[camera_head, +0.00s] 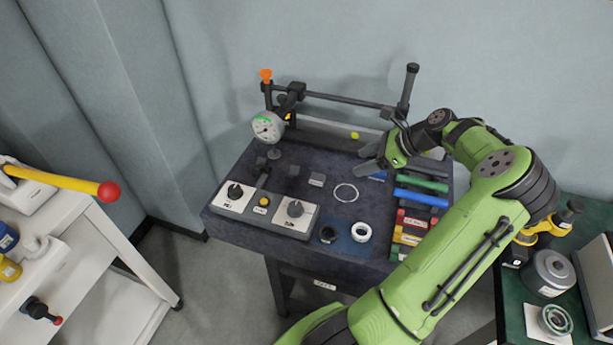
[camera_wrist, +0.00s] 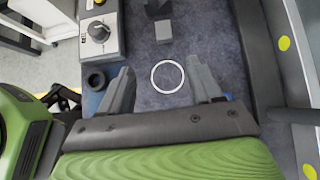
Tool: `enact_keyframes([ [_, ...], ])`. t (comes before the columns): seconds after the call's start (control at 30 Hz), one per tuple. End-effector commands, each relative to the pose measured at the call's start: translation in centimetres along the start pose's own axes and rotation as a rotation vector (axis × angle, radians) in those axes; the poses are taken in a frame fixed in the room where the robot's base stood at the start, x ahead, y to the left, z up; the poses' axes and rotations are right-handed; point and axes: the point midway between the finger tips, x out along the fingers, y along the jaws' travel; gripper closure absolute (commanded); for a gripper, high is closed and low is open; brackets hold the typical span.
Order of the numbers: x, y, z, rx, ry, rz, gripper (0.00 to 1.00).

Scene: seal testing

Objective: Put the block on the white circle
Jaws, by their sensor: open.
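A small grey block (camera_head: 316,180) sits on the dark bench top, left of and a little behind the white circle (camera_head: 345,193). In the wrist view the block (camera_wrist: 163,31) lies beyond the circle's ring outline (camera_wrist: 168,77). The circle is empty. My gripper (camera_head: 369,158) is over the bench, behind and to the right of the circle. In the wrist view its two fingers (camera_wrist: 159,73) are spread apart with nothing between them, and the circle shows in the gap. The block is outside the fingers.
A darker block or fixture (camera_head: 293,172) stands left of the block. A control panel with knobs (camera_head: 265,207) is at the bench's left front. A gauge (camera_head: 267,127) and a bar frame (camera_head: 340,99) stand behind. White (camera_head: 361,232) and black (camera_head: 328,234) rings lie in front; coloured pieces (camera_head: 421,197) lie right.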

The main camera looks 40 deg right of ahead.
Motion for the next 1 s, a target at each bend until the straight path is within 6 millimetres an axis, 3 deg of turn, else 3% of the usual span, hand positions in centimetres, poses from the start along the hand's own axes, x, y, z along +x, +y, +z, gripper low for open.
enact_keyframes([
  [0.07,0.4,-0.2,-0.3,0.020,-0.015,-0.007,0.36],
  [0.4,8.8,-0.2,-0.4,0.019,-0.011,-0.003,0.36],
  [0.67,11.5,-0.4,-0.1,0.018,-0.010,-0.005,0.36],
  [0.87,15.3,-0.7,0.1,0.017,-0.010,-0.002,0.36],
  [1.0,15.7,-0.8,0.2,0.018,-0.009,-0.007,0.36],
])
